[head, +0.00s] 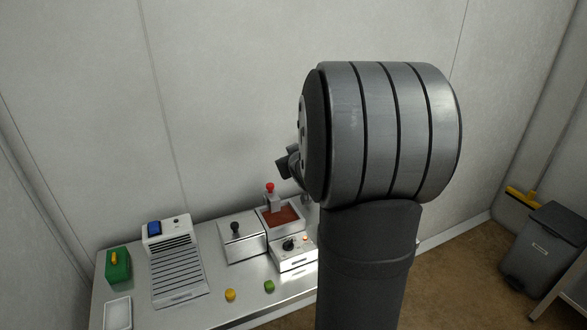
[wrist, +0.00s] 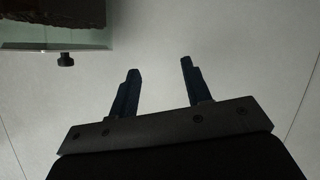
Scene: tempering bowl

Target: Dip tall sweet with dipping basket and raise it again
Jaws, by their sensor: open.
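My gripper (wrist: 158,66) is open in the wrist view, with nothing between its two dark fingers. In the head view a dark part of it shows left of my large grey arm link, above the bench's right end; the rest is hidden. A yellow sweet (head: 230,295) and a green sweet (head: 269,286) stand at the bench's front; I cannot tell which is taller. A bath of brown chocolate (head: 285,216) is at the back right. A grey piece with a red knob (head: 270,188) stands at the bath's back left; I cannot make out a basket shape.
A lidded metal box (head: 242,240) and a dial unit (head: 293,255) adjoin the bath. A slatted rack (head: 178,275), a green box (head: 118,266) and a white tray (head: 117,313) are at left. The wrist view shows a brown block behind a clear edge (wrist: 85,45).

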